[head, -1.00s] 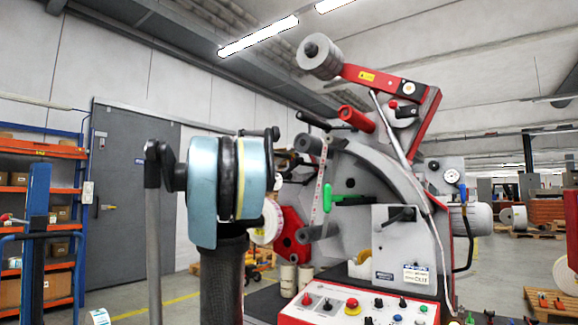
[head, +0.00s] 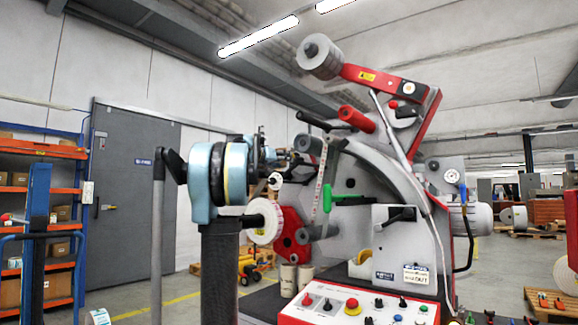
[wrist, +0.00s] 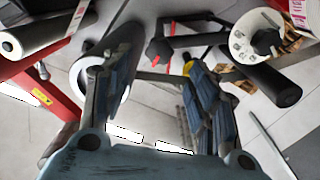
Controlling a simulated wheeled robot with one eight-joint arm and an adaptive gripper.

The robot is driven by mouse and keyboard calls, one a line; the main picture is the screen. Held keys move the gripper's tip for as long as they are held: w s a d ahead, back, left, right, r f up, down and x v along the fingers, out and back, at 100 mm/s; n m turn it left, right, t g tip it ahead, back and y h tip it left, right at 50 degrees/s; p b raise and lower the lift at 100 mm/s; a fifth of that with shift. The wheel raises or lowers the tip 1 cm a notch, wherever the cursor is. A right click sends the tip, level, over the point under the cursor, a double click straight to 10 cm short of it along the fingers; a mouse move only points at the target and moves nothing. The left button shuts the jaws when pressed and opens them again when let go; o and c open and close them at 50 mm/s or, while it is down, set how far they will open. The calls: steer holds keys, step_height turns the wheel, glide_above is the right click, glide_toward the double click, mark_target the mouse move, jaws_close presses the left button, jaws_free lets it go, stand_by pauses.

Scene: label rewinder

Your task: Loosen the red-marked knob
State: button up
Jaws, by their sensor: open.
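In the wrist view, a dark knob or lever end with red marks (wrist: 158,52) shows between and beyond my fingers, on a dark bar. It looks like the red-marked knob, though its shape is partly unclear. My gripper (wrist: 158,68) is open, with a blue-padded finger on each side and nothing held. The fingers appear apart from the knob; the exact gap cannot be told. In the head view, my gripper (head: 268,152) is partly hidden behind my blue wrist and points toward the rewinder (head: 365,165). The red-marked knob cannot be made out there.
A white disc (head: 265,221) stands below my gripper. In the wrist view, a white dial with a black knob (wrist: 265,42) and a black roller (wrist: 272,84) are at right. A pale-rimmed roll (wrist: 103,80) is behind the left finger. The control panel (head: 330,309) is low in front.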

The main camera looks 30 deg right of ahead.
steer(key=x, duration=0.7)
steer(key=c, duration=1.1)
